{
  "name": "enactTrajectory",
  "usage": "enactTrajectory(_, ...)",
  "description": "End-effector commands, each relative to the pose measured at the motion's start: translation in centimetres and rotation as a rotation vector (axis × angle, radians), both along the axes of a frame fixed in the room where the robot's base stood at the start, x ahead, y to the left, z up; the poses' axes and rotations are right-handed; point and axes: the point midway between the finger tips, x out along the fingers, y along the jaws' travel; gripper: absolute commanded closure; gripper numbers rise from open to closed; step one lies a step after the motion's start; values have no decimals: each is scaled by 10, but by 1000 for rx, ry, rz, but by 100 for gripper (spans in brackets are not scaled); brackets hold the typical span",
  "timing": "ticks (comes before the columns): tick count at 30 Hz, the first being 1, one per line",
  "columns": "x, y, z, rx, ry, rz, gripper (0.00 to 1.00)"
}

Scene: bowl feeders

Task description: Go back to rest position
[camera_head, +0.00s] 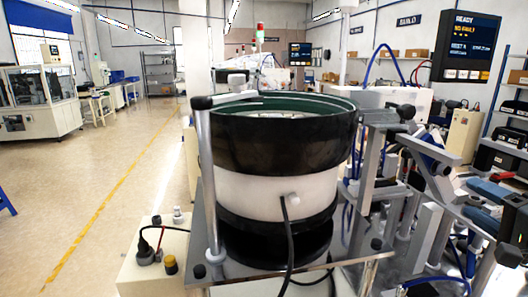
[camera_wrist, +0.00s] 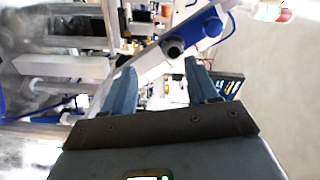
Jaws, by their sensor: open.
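My gripper (camera_wrist: 160,67) shows in the wrist view with its two blue-grey fingers apart. Nothing is held between them. Behind the fingers are a pale bar with a dark round end and blue parts, and I cannot tell how far off they are. The bowl feeder (camera_head: 277,145) stands in the middle of the head view, with a black bowl, a green inner rim and a white drum below. What lies in the bowl is mostly hidden by its wall.
Metal frames and blue fittings (camera_head: 430,160) crowd the right of the feeder. A grey post (camera_head: 208,180) stands at its left front. A status screen (camera_head: 466,46) reading READY hangs at upper right. The floor (camera_head: 110,170) on the left is open, with a yellow line.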

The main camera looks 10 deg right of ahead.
Motion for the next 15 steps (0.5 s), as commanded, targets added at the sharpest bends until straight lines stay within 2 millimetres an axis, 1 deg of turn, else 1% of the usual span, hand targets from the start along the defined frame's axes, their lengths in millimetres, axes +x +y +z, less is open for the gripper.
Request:
enactTrajectory(1,-4,11,-19,-9,20,-8,41)
enactTrajectory(5,-21,41,-66,-70,71,-49,41)
enactTrajectory(6,-29,50,-80,-95,87,-62,41)
enactTrajectory(9,-49,74,-112,-165,127,-86,41)
enactTrajectory(11,-64,87,-129,-211,153,-97,41)
enactTrajectory(12,-74,97,-139,-245,168,-102,41)
enactTrajectory(14,-91,110,-153,-298,191,-106,41)
enactTrajectory(15,-102,118,-161,-334,206,-108,41)
